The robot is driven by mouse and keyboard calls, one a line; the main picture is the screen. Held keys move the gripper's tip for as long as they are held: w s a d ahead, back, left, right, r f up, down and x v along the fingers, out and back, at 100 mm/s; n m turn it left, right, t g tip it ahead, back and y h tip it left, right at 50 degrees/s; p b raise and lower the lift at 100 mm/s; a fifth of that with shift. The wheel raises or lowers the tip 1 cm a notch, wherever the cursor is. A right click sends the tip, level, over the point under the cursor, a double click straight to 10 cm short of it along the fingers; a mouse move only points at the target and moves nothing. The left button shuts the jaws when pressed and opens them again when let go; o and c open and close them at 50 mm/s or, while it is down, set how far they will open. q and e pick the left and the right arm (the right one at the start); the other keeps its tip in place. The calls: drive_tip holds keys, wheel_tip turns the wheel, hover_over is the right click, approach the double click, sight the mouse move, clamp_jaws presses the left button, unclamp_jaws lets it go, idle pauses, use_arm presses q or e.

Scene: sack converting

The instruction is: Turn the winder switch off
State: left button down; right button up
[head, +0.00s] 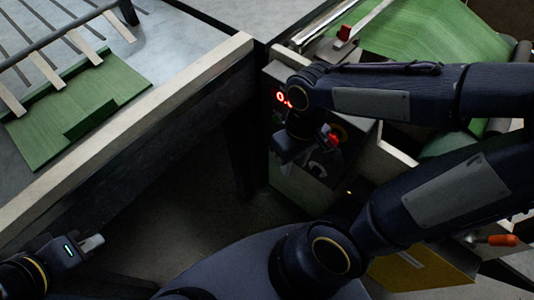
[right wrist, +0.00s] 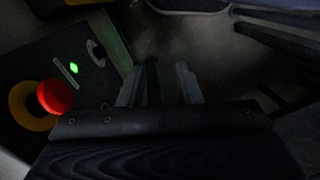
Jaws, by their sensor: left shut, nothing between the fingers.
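The control panel (head: 298,185) stands at the centre of the head view, under a red lit display (head: 282,97). A red mushroom button on a yellow base (right wrist: 55,97) shows in the right wrist view. Beside it are a green lit lamp (right wrist: 73,68) and a grey curved handle (right wrist: 95,50), which looks like the switch. My right gripper (right wrist: 159,66) is open, its fingers apart, to the right of the handle and not touching it. In the head view my right arm hides part of the panel. My left gripper (head: 92,243) is shut and empty at lower left.
A table with a pale edge (head: 130,140) and a green sheet (head: 85,105) fills the upper left. A green web on the machine (head: 430,30) lies at upper right. An orange-tipped lever (head: 503,240) is at the right. Dark floor lies between table and panel.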

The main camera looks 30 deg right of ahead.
drive_tip(key=w+a+f+n+t+h+b, duration=0.2)
drive_tip(key=w+f+n+t+h+b, duration=0.35)
drive_tip(key=f+h, duration=0.45)
drive_tip(key=w+a+f+n+t+h+b, duration=0.15)
drive_tip(key=w+f+n+h+b, duration=0.25)
drive_tip(key=w+f+n+h, duration=0.6)
drive_tip(key=d+f+m+y, duration=0.1)
drive_tip(key=d+m+y, duration=0.1)
drive_tip(key=d, duration=0.5)
drive_tip(key=shift+w+f+m+t, duration=0.25)
drive_tip(key=shift+f+m+t, duration=0.15)
drive_tip(key=shift+m, duration=0.15)
drive_tip(key=shift+d, duration=0.1)
drive_tip(key=c, duration=0.6)
